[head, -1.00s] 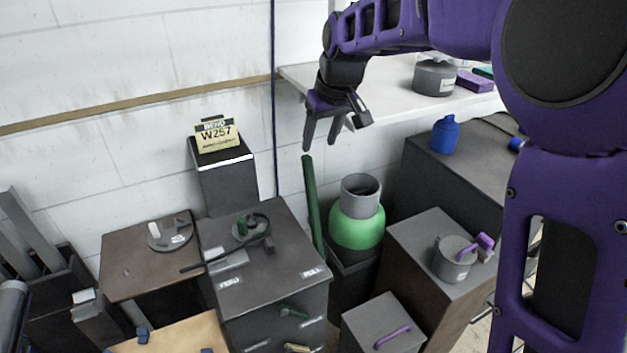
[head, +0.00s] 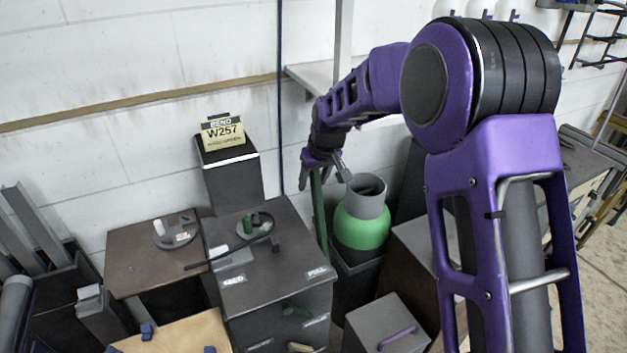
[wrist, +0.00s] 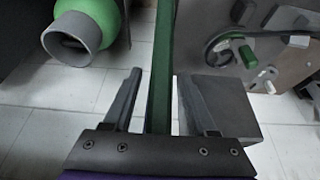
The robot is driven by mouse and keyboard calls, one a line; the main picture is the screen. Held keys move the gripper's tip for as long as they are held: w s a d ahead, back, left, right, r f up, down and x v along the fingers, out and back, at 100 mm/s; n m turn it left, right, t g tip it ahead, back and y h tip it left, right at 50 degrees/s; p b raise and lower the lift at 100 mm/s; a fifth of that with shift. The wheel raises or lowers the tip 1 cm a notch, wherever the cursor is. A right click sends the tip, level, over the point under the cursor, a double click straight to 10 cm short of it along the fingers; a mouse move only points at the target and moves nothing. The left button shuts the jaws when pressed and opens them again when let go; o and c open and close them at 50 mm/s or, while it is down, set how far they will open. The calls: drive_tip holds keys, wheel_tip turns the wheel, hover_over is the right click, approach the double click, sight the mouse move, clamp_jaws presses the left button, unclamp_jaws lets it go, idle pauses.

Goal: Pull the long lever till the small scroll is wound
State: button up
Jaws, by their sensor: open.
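The long lever (head: 319,215) is a tall green bar standing beside the dark cabinet (head: 275,285), near its PULL label. In the wrist view the lever (wrist: 162,60) runs between the two fingers of my gripper (wrist: 157,88), with a gap on each side. In the head view my open gripper (head: 325,176) is at the lever's top end. On the cabinet top, a thin dark rod (head: 212,262) runs to a round former (head: 252,226) with a green peg and curves around it. This former also shows in the wrist view (wrist: 229,48).
A green cylinder with a grey collar (head: 362,226) stands close right of the lever. A W257 sign (head: 222,132) sits on a dark pillar behind the cabinet. A grey box with a purple handle (head: 386,325) is in front right. A brown table (head: 140,262) stands left.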

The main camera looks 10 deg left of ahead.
drive_tip(key=shift+c, duration=0.3)
clamp_jaws()
idle(1.2)
